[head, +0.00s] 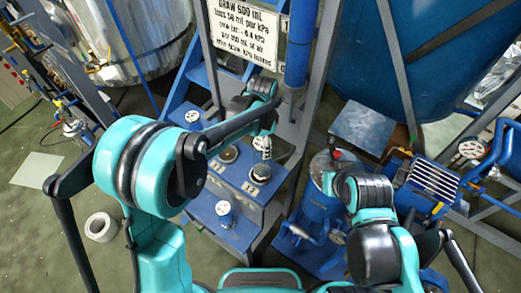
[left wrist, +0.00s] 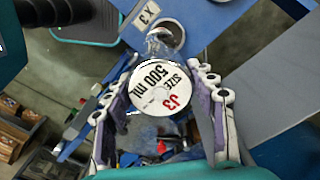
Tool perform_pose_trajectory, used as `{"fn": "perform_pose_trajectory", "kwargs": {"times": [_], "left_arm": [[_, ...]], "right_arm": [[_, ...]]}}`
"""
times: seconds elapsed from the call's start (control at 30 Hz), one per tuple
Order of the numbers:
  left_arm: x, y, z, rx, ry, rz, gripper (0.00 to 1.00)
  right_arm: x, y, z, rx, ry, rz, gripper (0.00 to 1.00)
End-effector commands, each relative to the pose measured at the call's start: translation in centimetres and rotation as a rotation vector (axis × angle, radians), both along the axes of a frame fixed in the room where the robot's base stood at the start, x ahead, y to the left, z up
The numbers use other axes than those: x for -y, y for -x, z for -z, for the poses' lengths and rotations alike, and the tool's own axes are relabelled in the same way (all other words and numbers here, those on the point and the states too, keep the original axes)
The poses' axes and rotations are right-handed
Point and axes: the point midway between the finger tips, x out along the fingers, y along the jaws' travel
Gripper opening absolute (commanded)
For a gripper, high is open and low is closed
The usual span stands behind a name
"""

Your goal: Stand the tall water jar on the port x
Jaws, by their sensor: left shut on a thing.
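My left gripper (left wrist: 161,82) is shut on a jar (left wrist: 160,92), whose round white top reads J3, SIZE 500 ml. Its fingers lie on either side of the jar. Beyond it in the left wrist view is a dark round port (left wrist: 172,35) beside an X3 label. A clear glassy part shows between the jar top and this port; I cannot tell whether the jar touches the port. In the head view my left gripper (head: 268,128) is over the blue bench (head: 235,188), its fingers mostly hidden. My right arm is at the right; its gripper's state is unclear.
A small white-topped jar (head: 223,208) stands on the lower front step. A sign board (head: 244,30) stands behind the bench. A blue vessel (head: 318,205) with fittings is at the right. A white roll (head: 101,227) lies on the floor at left.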

Motion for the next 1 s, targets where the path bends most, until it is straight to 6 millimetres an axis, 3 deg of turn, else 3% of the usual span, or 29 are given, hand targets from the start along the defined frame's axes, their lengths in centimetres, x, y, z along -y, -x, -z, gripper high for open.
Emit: {"fn": "perform_pose_trajectory", "kwargs": {"times": [0.2,0.53,0.9,0.93,1.0], "left_arm": [[-0.6,-1.8,1.2,0.000,0.000,0.000,0.00],[-0.5,-1.9,5.0,0.000,0.000,0.000,0.00],[-0.5,-1.8,5.6,0.000,0.000,0.000,0.00],[-0.5,-1.8,5.6,0.000,0.000,0.000,0.58],[-0.5,-1.8,5.5,0.000,0.000,0.000,0.77]], "right_arm": [[0.0,0.0,0.1,0.000,0.000,0.000,0.00],[0.0,0.0,0.5,0.000,0.000,0.000,0.00],[0.0,0.0,0.9,0.000,0.000,0.000,0.00],[0.0,0.0,0.9,0.000,0.000,0.000,0.00],[0.0,0.0,0.8,0.000,0.000,0.000,0.00]]}}
